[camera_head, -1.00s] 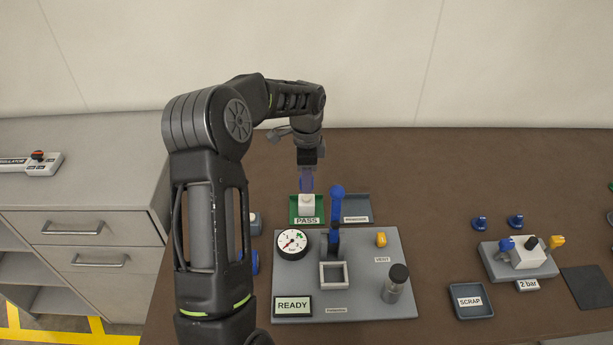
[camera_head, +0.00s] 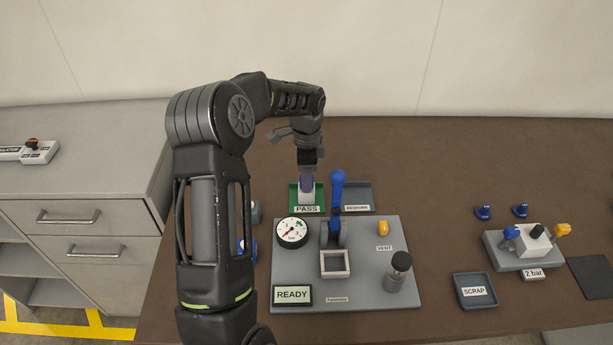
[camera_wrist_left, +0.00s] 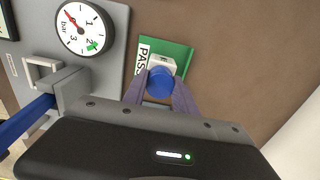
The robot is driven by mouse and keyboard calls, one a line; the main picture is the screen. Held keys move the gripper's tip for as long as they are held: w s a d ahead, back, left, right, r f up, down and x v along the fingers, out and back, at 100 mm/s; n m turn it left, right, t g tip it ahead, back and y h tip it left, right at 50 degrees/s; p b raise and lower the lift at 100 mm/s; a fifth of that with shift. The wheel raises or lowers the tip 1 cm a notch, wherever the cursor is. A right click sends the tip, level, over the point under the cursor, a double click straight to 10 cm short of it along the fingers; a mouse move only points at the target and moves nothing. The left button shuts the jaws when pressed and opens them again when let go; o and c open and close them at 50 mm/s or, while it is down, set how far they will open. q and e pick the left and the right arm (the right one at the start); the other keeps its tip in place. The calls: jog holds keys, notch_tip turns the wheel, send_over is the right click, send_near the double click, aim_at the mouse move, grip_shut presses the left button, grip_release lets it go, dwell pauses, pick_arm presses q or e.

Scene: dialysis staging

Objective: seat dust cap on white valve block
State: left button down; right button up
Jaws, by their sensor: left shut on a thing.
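The white valve block (camera_head: 306,198) stands in the green PASS tray (camera_head: 320,188) at the back of the table. My left gripper (camera_head: 306,180) points down over the block, its fingers at the block's top. In the left wrist view, the gripper (camera_wrist_left: 160,88) is shut on a round blue dust cap (camera_wrist_left: 159,83). The white block (camera_wrist_left: 164,61) shows just behind the cap, partly hidden by it. I cannot tell whether the cap touches the block. My right gripper is not in view.
A grey test board (camera_head: 360,285) in front carries a gauge (camera_head: 292,232), a raised blue lever (camera_head: 338,190), a square frame, a yellow knob and a dark-capped vial. The REWORK tray (camera_head: 357,195) stands beside the PASS tray. At right are a SCRAP tray (camera_head: 476,291) and another white block (camera_head: 532,240).

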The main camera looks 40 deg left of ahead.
pick_arm(q)
jog(key=shift+f, duration=0.3)
dwell(0.6)
jog(key=c, duration=0.9)
grip_release()
notch_tip(320, 180, up, 8)
jog(key=shift+f+b, duration=0.1)
jog(key=shift+b, duration=0.7)
